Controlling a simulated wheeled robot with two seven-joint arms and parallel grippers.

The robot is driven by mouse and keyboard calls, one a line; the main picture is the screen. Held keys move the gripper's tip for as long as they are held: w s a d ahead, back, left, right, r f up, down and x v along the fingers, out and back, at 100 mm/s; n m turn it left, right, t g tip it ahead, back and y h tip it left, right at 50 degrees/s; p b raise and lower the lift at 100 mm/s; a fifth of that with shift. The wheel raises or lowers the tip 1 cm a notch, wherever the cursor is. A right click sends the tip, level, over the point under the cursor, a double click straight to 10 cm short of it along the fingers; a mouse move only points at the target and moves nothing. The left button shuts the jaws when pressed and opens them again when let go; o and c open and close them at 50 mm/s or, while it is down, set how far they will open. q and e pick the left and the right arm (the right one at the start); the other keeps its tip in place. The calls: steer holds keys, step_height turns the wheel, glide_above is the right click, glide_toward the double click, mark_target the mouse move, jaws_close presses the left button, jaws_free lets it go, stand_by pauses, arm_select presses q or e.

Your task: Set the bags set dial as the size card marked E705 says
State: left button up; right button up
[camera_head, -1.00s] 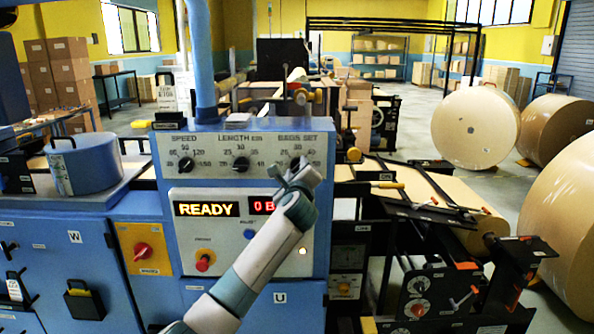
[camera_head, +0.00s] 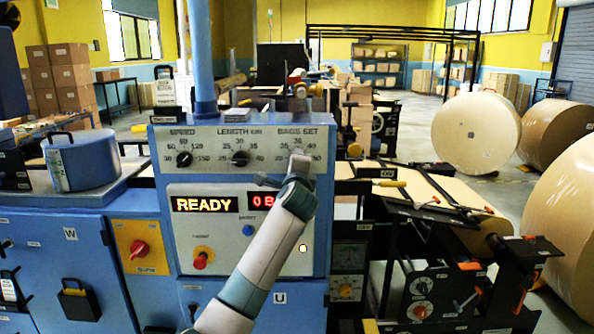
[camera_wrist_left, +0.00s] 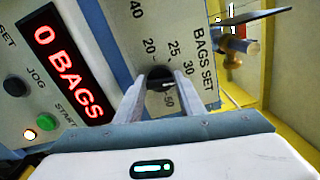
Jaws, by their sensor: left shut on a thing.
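The bags set dial (camera_wrist_left: 160,76) is a dark round knob at the right of the grey control panel (camera_head: 205,145), under the words BAGS SET. My left gripper (camera_wrist_left: 160,92) is shut on this knob, one finger on each side. In the head view my left gripper (camera_head: 290,170) covers much of the dial, and its pointer cannot be read. Scale numbers such as 20, 25 and 30 show around it in the wrist view. My right gripper is not in view.
The speed dial (camera_head: 184,159) and length dial (camera_head: 240,158) sit left on the same panel. Below are a READY display (camera_head: 205,204), a red knob (camera_head: 201,259) and a blue button (camera_head: 248,230). A yellow-handled lever (camera_head: 390,183) juts out at right.

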arm_select(q)
steer(key=shift+f+n+b, duration=0.15)
steer(key=shift+n+b, duration=0.3)
steer(key=shift+n, duration=0.45)
steer(key=o, duration=1)
steer(key=shift+o, duration=0.2)
steer(key=shift+s, duration=0.1)
steer(key=s+b, duration=0.6)
steer(key=s, duration=1.1)
